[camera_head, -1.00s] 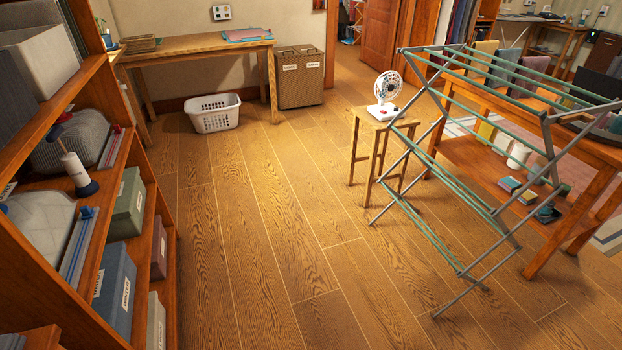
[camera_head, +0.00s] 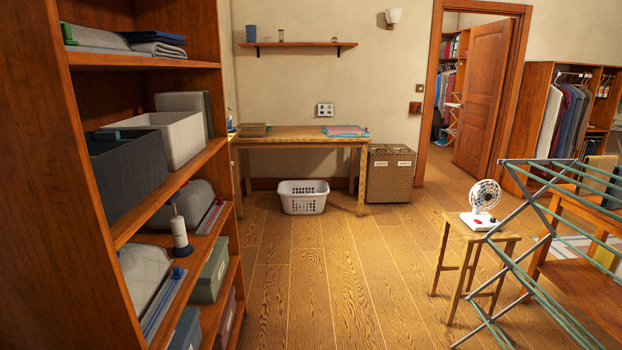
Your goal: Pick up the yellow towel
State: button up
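I cannot make out a yellow towel for certain. A yellow item (camera_head: 606,252) shows at the right edge behind the drying rack, and I cannot tell what it is. A beige piece (camera_head: 601,166) shows above the rack's top bars, also unclear. The folding drying rack (camera_head: 545,205) with green bars stands at the right, cut off by the frame, and the bars I see are bare. My gripper is not in view.
A tall wooden shelf (camera_head: 190,60) with bins fills the left. A white laundry basket (camera_head: 303,197) and a wicker hamper (camera_head: 391,174) stand by the back table (camera_head: 290,137). A fan (camera_head: 482,203) sits on a stool (camera_head: 474,233). The middle floor is clear. A door (camera_head: 484,98) stands open.

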aim_at(605, 162)
jog(key=l+z, duration=0.3)
jog(key=i+l+z, duration=0.15)
jog(key=l+z, duration=0.15)
jog(key=i+l+z, duration=0.3)
jog(key=l, duration=0.15)
jog(key=l+z, duration=0.35)
jog(key=i+l+z, duration=0.95)
jog(key=i+z, duration=0.25)
jog(key=i+l+z, duration=0.15)
jog(key=i+z, duration=0.3)
jog(key=i+u, duration=0.15)
jog(key=i, duration=0.7)
jog(key=i+l+u, duration=0.15)
jog(key=i, duration=0.7)
jog(key=i+l, duration=0.1)
jog(key=i, duration=1.55)
jog(key=i+j+u, duration=0.15)
jog(key=i+u, duration=0.15)
jog(key=u, duration=0.15)
jog(key=i+u, duration=0.35)
jog(key=u, duration=0.15)
jog(key=i+l+u, duration=0.1)
jog(key=i+u, duration=0.35)
jog(key=i+j+u, duration=0.15)
jog(key=i+u, duration=0.2)
jog(key=i+j+u, duration=0.1)
jog(key=i+u, duration=0.45)
jog(key=u, duration=0.15)
